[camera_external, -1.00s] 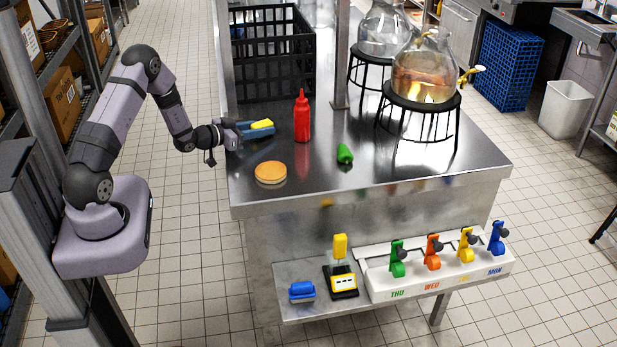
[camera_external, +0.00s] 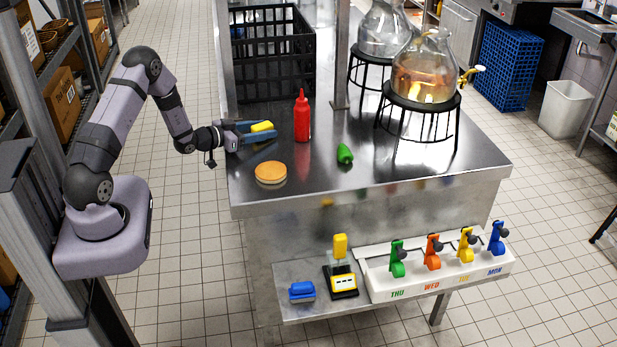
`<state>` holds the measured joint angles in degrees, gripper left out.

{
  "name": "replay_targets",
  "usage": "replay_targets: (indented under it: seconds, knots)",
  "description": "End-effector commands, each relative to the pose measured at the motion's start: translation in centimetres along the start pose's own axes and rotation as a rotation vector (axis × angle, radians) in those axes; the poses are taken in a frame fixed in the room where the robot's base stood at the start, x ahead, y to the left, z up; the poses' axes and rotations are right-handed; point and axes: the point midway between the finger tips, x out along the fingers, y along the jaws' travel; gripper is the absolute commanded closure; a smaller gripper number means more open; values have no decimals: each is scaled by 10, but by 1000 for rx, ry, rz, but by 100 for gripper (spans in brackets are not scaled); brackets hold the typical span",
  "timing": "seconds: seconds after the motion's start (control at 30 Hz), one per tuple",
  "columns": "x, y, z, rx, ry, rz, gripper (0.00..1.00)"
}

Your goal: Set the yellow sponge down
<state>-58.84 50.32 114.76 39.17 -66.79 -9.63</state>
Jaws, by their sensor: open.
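The yellow sponge (camera_external: 262,127) is a small yellow block near the left edge of the steel table (camera_external: 330,175). My gripper (camera_external: 263,131) reaches in from the left, low at the table top. Its blue-grey fingers lie on either side of the sponge and are open. The sponge appears to rest on the table between them; the near finger hides its lower part, so I cannot tell if a finger touches it.
A red squeeze bottle (camera_external: 302,118) stands right of my gripper. A round orange-topped item (camera_external: 271,172) lies in front, and a green pepper (camera_external: 345,154) to the right. A black crate (camera_external: 272,55) stands behind. Glass dispensers (camera_external: 421,75) on black stands are at the right.

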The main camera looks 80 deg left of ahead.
Motion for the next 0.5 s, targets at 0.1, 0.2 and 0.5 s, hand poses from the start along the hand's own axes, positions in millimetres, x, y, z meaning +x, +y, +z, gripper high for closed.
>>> replay_targets:
  seconds: [0.1,0.2,0.5]
  knots:
    - [-5,-1,-2,0,0,-2,53]
    - [-16,-2,-1,0,-1,-3,53]
    - [-69,-2,-1,-1,1,-5,53]
